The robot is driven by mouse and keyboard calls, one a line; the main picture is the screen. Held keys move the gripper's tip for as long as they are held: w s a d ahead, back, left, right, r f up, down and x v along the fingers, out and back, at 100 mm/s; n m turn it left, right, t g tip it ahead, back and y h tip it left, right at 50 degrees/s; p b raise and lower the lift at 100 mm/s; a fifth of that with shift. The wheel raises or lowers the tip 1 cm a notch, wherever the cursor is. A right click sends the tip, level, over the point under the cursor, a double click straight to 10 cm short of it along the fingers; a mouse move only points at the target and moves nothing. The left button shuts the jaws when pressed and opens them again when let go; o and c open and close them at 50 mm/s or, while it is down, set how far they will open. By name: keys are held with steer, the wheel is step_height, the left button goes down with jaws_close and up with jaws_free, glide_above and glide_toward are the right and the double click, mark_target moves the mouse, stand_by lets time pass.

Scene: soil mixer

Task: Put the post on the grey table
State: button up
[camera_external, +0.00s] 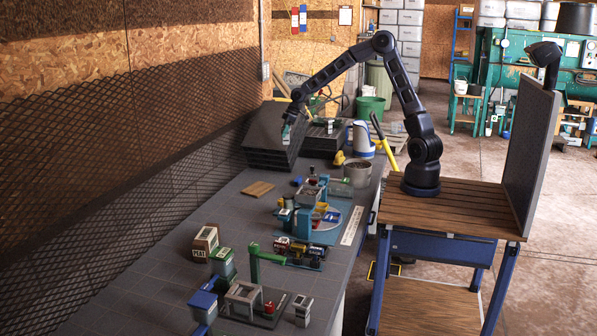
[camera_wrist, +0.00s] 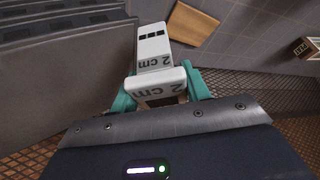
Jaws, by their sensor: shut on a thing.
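My gripper (camera_external: 288,130) is shut on a white post marked "2 cm" (camera_wrist: 153,50), which sits between its teal fingers in the wrist view. The post has a row of dark squares near its far end. The grey table also shows in the wrist view (camera_wrist: 245,45), partly below and beyond the post.
The dark tray stack (camera_external: 262,138) stands close beside my gripper, and it fills the left of the wrist view. A wooden board (camera_external: 258,189) lies on the table nearer the camera. Several small machine models crowd the table's right side. The table's left side is largely clear.

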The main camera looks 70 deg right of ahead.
steer(key=w+a+n+g+y, duration=0.25)
steer(key=a+n, duration=0.45)
steer(key=a, duration=3.2)
steer(key=s+a+f+n+g, duration=0.15)
steer(key=s+a, duration=0.35)
steer(key=a, duration=0.6)
steer(key=s+a+n, duration=0.3)
steer(key=s+a, duration=0.2)
steer(key=a, duration=0.6)
steer(key=s+a+f+n, duration=0.15)
steer(key=s+a, duration=0.35)
steer(key=a, duration=0.6)
steer(key=f, duration=1.9)
steer(key=shift+w, duration=0.25)
steer(key=shift+f, duration=0.15)
steer(key=o, duration=1)
